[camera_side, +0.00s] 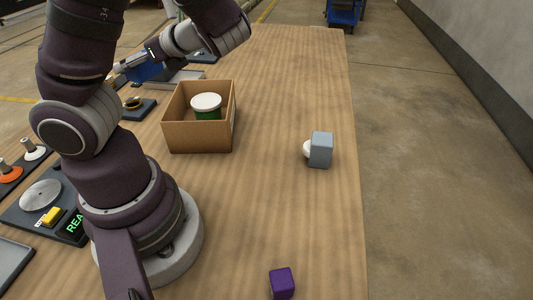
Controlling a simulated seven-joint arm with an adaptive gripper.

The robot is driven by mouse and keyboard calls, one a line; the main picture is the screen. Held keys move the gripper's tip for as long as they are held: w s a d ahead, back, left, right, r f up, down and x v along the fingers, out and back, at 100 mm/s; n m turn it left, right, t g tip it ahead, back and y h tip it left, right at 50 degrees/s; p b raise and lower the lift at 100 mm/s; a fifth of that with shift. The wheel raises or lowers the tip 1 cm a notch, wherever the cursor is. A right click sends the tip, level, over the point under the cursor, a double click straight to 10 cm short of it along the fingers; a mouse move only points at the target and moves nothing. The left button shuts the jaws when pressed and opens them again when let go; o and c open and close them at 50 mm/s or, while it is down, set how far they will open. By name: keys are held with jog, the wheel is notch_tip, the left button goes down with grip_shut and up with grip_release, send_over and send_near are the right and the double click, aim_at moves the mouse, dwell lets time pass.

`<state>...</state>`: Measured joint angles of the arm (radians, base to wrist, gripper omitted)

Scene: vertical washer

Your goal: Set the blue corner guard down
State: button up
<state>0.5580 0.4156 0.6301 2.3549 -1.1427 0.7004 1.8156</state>
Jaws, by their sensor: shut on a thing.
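The blue corner guard (148,71) shows as a small blue shape at the upper left, partly hidden by my arm. My gripper (132,65) is shut on it, behind the cardboard box as seen here. The fingertips are small and partly covered, so the exact grip is hard to see. A grey plate or stand (183,76) lies just right of the blue guard. I cannot tell whether the guard touches it.
An open cardboard box (201,143) holds a green can with a white lid (206,103). A grey-blue block (320,150) stands beside a white round thing (307,149). A purple cube (281,282) sits near the front. The table's right side is mostly clear.

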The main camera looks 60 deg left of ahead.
jog(key=w+a+f+m+t+y, duration=0.2)
jog(key=w+m+t, duration=0.35)
jog(key=w, duration=0.25)
notch_tip(320, 180, up, 3)
jog(key=m+t+h, duration=0.8)
jog(key=m+t, duration=0.6)
send_over(298, 127)
notch_tip(298, 127, down, 20)
jog(key=shift+f, duration=0.25)
jog(key=shift+f, duration=0.1)
jog(key=o, duration=0.9)
